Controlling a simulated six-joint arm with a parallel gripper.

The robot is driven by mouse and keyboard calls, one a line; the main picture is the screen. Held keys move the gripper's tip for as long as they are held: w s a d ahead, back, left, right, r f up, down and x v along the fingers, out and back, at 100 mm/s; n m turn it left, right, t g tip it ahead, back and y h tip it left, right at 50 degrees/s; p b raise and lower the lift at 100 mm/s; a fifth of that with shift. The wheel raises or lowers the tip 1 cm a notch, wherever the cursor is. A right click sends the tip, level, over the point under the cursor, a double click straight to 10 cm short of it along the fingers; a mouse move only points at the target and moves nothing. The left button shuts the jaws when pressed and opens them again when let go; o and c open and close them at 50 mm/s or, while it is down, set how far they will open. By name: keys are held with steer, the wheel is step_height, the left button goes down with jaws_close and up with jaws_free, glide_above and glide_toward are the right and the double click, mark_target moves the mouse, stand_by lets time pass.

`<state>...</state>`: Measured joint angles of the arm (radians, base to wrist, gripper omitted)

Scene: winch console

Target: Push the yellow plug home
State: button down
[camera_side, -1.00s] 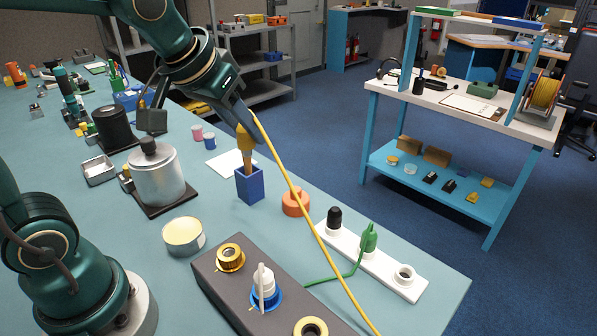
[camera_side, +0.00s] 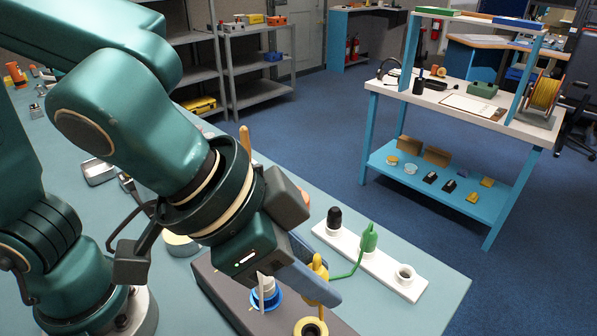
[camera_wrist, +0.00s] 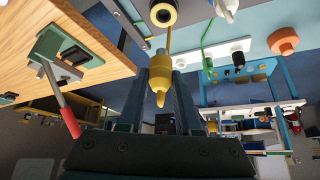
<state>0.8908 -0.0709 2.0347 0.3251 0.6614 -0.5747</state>
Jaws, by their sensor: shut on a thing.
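The yellow plug (camera_side: 318,272) is held between the fingers of my gripper (camera_side: 318,284), which is shut on it. In the wrist view the plug (camera_wrist: 159,80) sits between the two dark fingers (camera_wrist: 172,88), with a pale metallic part at its upper end. A yellow-ringed socket with a dark opening (camera_side: 311,328) lies just below the plug at the bottom edge of the side view. It also shows in the wrist view (camera_wrist: 163,13), apart from the plug. Part of the plug is hidden by a finger in the side view.
The grey console (camera_side: 222,298) also holds a white plug in a blue-ringed socket (camera_side: 267,295), close to my gripper. A white strip (camera_side: 345,249) carries a black plug (camera_side: 334,219), a green plug (camera_side: 369,237) and an open white socket (camera_side: 405,274). A green cable (camera_side: 350,273) runs nearby.

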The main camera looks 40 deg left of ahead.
steer(key=shift+f, duration=0.1)
stand_by(0.3)
glide_above(312, 318)
steer(key=s+d, duration=0.1)
steer(key=s, duration=0.1)
steer(key=shift+w+d+f, duration=0.1)
steer(key=shift+w+f, duration=0.05)
steer(key=shift+f, duration=1.25)
steer(key=shift+w+f, duration=0.1)
steer(key=shift+f, duration=1.3)
steer(key=shift+f, duration=1.35)
steer(key=c, duration=0.5)
jaws_free()
steer(key=shift+v, duration=2.55)
